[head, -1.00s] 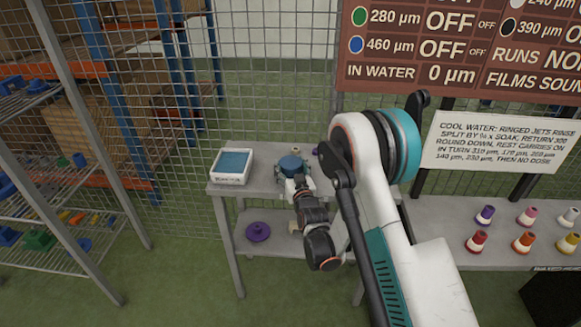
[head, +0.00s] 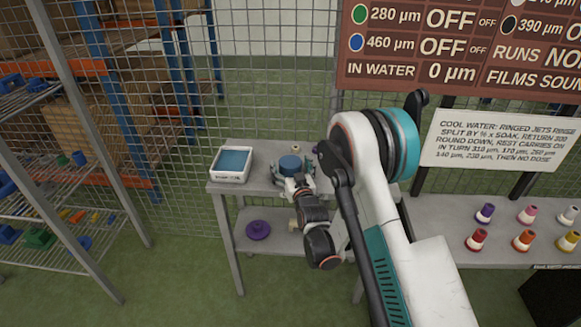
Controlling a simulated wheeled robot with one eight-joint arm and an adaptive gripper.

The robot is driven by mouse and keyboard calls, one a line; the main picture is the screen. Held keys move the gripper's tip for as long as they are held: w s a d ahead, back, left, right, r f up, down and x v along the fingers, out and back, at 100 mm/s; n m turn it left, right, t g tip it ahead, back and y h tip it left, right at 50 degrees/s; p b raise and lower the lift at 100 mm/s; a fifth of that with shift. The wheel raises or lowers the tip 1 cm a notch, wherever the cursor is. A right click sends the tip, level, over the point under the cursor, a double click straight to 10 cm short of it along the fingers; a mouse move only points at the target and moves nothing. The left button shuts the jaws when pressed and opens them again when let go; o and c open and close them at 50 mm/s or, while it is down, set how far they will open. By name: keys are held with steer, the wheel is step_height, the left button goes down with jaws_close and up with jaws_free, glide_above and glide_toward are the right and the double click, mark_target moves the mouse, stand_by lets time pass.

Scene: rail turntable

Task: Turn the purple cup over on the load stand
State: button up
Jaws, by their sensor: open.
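My gripper (head: 292,170) is over the small grey table, with its fingers spread on either side of a round blue-topped piece (head: 290,162). I cannot tell whether the fingers touch it. No purple cup shows clearly at the gripper. A small purple bit (head: 316,149) shows at the back of the table, mostly hidden behind my arm. A purple disc-like piece with a raised centre (head: 258,230) lies on the table's lower shelf. I cannot tell which part is the load stand.
A white tray with a blue inside (head: 231,164) stands at the table's left. A bench (head: 430,235) at right holds several coloured cone-shaped pieces, one of them purple (head: 485,213). A wire mesh fence stands behind the table, and a wire shelf rack (head: 50,130) stands at left.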

step_height(320, 180, up, 10)
steer(key=shift+f, duration=0.15)
stand_by(0.3)
steer(key=shift+d+r, duration=0.2)
steer(key=shift+r, duration=0.15)
steer(key=s+d+r+m+g+h, duration=0.1)
steer(key=s+d+r+g+h, duration=0.3)
steer(key=s+d+r, duration=0.9)
steer(key=s+d+f+g, duration=0.1)
steer(key=s+d+g, duration=0.1)
steer(key=s, duration=0.8)
steer(key=s+d+f+m+g, duration=0.1)
steer(key=s+d, duration=0.3)
steer(key=s, duration=0.6)
steer(key=s+d+f+m+g+h, duration=0.1)
steer(key=s+d+f+g, duration=0.2)
steer(key=s, duration=0.8)
steer(key=shift+d, duration=0.35)
